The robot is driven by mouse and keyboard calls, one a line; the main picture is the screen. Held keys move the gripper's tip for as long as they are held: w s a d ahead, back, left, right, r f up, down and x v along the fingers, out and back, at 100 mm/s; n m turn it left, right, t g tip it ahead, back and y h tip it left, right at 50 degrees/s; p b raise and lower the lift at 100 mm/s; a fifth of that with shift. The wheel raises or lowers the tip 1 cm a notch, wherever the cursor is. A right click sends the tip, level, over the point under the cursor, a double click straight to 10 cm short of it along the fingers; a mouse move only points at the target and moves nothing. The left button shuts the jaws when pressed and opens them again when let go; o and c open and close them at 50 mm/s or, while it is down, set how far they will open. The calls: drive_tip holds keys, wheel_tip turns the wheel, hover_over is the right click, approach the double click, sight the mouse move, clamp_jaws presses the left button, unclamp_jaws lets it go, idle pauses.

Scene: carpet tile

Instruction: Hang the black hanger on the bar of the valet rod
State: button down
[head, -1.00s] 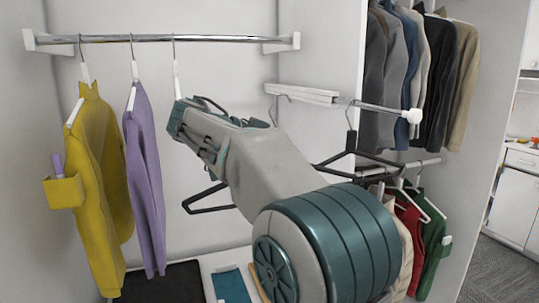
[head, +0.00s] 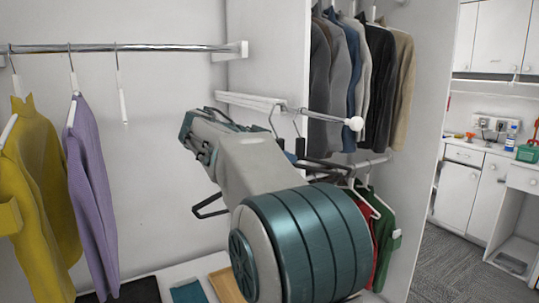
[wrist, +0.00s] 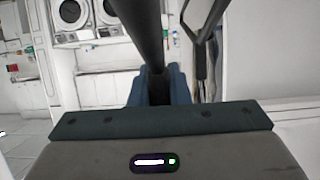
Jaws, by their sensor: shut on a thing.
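The valet rod has a white body on the side wall and a metal bar (head: 330,117) ending in a white knob. My gripper (wrist: 157,88) is shut on a black hanger (wrist: 141,25) in the wrist view; in the head view my arm hides the jaws. One corner of this hanger (head: 207,207) shows left of my arm. A thin hook, seemingly its own, stands at the inner end of the bar; I cannot tell whether it touches. Another dark hanger (head: 325,164) has its hook on the bar, just right of it, and is partly hidden by my arm.
A chrome rail (head: 150,47) at left holds a yellow garment (head: 40,170), a purple garment (head: 92,190) and a bare white hanger (head: 122,95). Jackets (head: 350,75) hang behind the valet rod. Red and green clothes (head: 385,220) hang below it.

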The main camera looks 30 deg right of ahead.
sight(275, 139)
drive_tip(key=d+p, duration=0.4)
drive_tip(key=d, duration=0.6)
drive_tip(key=shift+d+r, duration=0.15)
drive_tip(key=shift+d+f+b, duration=0.3)
drive_tip(key=shift+f+b, duration=0.4)
drive_tip(key=shift+f, duration=0.2)
drive_tip(key=shift+a+f+b, duration=0.1)
drive_tip(key=shift+f+b, duration=0.25)
drive_tip(key=shift+b, duration=0.15)
drive_tip(key=c, duration=1.3)
unclamp_jaws()
drive_tip(key=shift+a, duration=0.1)
drive_tip(key=b+v, duration=0.2)
drive_tip(key=v, duration=1.1)
drive_tip(key=shift+a+r, duration=0.15)
drive_tip(key=shift+a, duration=0.15)
